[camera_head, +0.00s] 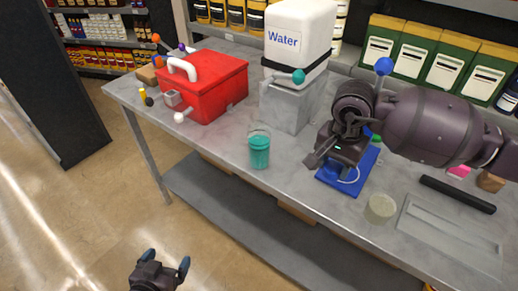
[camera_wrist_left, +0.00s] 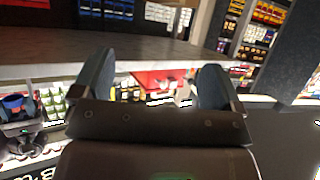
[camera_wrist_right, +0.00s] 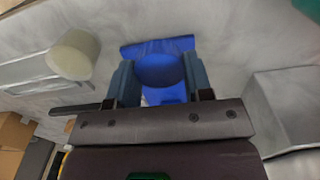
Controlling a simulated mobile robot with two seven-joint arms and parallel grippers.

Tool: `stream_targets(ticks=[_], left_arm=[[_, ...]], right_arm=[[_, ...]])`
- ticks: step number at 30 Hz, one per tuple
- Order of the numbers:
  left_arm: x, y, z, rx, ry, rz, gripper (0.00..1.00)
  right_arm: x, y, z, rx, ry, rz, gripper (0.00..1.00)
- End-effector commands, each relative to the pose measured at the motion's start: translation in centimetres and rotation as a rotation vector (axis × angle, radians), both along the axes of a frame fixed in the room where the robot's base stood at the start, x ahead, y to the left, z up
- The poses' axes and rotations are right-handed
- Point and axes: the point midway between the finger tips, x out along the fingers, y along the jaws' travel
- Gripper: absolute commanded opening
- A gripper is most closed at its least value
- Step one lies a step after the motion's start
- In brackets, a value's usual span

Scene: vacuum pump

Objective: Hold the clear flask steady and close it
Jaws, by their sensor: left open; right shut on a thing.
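The clear flask (camera_head: 259,150) stands upright on the grey table near its front edge, with teal liquid in its lower part. I see no lid on it. My left gripper (camera_head: 166,260) is open and empty, low in front of the table, well apart from the flask. My right gripper (camera_head: 340,150) is right of the flask over a blue device (camera_head: 347,186). In the right wrist view its fingers (camera_wrist_right: 160,82) are closed on a rounded blue part (camera_wrist_right: 160,69) above a blue base. Whether that part is loose from the base I cannot tell.
A red box (camera_head: 205,88) with a white handle stands at the left. A white Water container (camera_head: 299,35) sits on a grey block (camera_head: 290,105) behind the flask. A pale cylinder (camera_head: 380,208), a black bar (camera_head: 457,194) and a flat tray (camera_head: 450,232) lie at the right.

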Motion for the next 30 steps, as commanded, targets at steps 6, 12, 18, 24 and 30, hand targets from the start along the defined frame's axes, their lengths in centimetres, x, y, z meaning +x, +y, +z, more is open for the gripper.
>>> stream_targets(ticks=[6, 12, 18, 24, 30], left_arm=[[2.8, -2.4, 2.0, -0.038, -0.069, -0.076, 0.92], [4.8, -4.4, 3.8, -0.073, -0.125, -0.142, 0.92], [6.7, -6.3, 5.5, -0.105, -0.175, -0.208, 0.92], [8.3, -8.1, 7.3, -0.131, -0.22, -0.274, 0.92], [9.8, -9.7, 9.0, -0.155, -0.26, -0.34, 0.92]], right_arm=[[1.2, 2.2, 1.2, 0.0, -0.003, -0.352, 0.25], [2.1, 4.1, 2.0, -0.001, -0.002, -0.683, 0.25], [3.1, 5.9, 3.0, 0.0, -0.003, -1.017, 0.25], [4.0, 7.7, 4.1, 0.0, -0.004, -1.358, 0.25], [5.0, 9.4, 5.2, 0.002, -0.003, -1.703, 0.25]])
